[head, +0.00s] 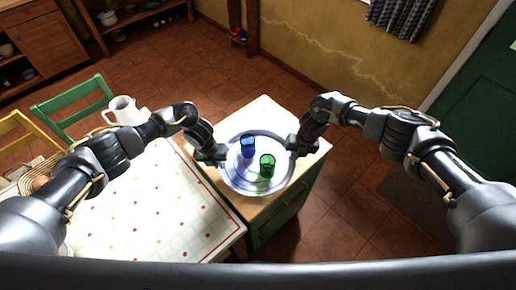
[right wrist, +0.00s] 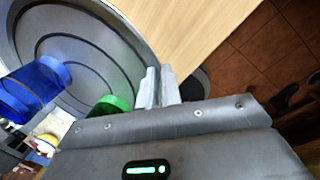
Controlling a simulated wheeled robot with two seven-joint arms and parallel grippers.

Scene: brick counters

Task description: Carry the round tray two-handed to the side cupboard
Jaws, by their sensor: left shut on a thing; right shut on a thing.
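The round metal tray (head: 238,180) is level over the pale wooden top of the green side cupboard (head: 273,218). I cannot tell whether it touches the top. A blue glass (head: 248,147) and a green glass (head: 267,166) stand upright on it. My left gripper (head: 222,154) is shut on the tray's left edge. My right gripper (head: 292,146) is shut on its right edge; the arms partly hide both grips. In the right wrist view, the fingers (right wrist: 158,88) pinch the tray rim (right wrist: 75,35), with the blue glass (right wrist: 35,88) and green glass (right wrist: 108,105) beyond.
A table with a dotted cloth (head: 150,215) stands left of the cupboard, with a white jug (head: 122,110) on it. Green (head: 75,108) and yellow (head: 18,130) chairs stand behind it. The tiled floor (head: 345,205) is clear to the right, before a green door (head: 480,120).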

